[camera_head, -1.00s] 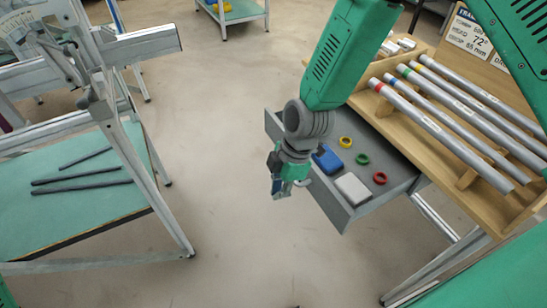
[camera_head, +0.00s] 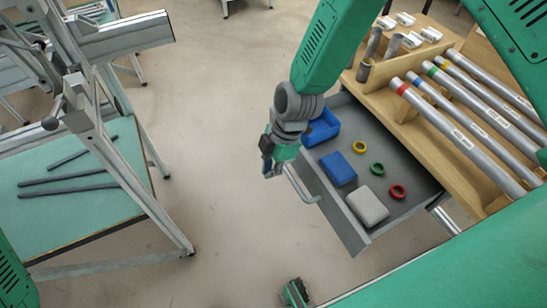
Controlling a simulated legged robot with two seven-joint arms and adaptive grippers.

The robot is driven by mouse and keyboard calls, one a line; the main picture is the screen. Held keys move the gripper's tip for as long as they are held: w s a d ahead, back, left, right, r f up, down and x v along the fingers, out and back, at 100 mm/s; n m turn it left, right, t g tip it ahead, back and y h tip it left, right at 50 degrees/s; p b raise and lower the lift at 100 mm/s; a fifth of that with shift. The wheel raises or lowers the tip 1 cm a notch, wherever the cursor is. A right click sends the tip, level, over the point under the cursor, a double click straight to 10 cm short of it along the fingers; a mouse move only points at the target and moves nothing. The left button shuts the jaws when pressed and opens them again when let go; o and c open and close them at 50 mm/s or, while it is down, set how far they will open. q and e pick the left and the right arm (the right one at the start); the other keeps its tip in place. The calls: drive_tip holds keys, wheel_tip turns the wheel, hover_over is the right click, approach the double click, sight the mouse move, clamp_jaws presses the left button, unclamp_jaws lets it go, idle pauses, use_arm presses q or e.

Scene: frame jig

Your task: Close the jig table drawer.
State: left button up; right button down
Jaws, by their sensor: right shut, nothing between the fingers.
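The grey drawer (camera_head: 408,212) of the jig table stands pulled out to the left from under the wooden top. Its silver bar handle (camera_head: 302,187) sticks out from the front. My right gripper (camera_head: 268,173) is shut and empty, just outside the drawer front by the upper end of the handle. I cannot tell if it touches the handle. The drawer holds a blue bin (camera_head: 322,128), a blue box (camera_head: 338,168), a light grey box (camera_head: 367,206), and yellow, green and red rings (camera_head: 397,191). A small green and dark part at the bottom edge looks like my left gripper (camera_head: 295,292); its fingers are unclear.
Pipes with coloured bands (camera_head: 465,132) lie on the wooden rack (camera_head: 440,83) above the drawer. A teal-topped table (camera_head: 95,213) with dark rods and a metal frame stands at left. The floor (camera_head: 205,130) between the tables is clear.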

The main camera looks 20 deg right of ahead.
sight(333, 154)
wheel_tip(333, 154, down, 4)
drive_tip(key=d, duration=0.7)
drive_tip(key=w+d, duration=0.1)
drive_tip(key=d, duration=1.3)
drive_tip(key=shift+w+d+f, duration=0.15)
drive_tip(key=shift+w+d, duration=0.1)
drive_tip(key=shift+w, duration=0.15)
use_arm(q)
drive_tip(key=shift+w+d, duration=0.15)
drive_tip(key=shift+d, duration=0.65)
drive_tip(key=shift+a+f, duration=0.1)
drive_tip(key=shift+a, duration=0.15)
use_arm(e)
drive_tip(key=shift+a, duration=0.25)
drive_tip(key=shift+a, duration=0.1)
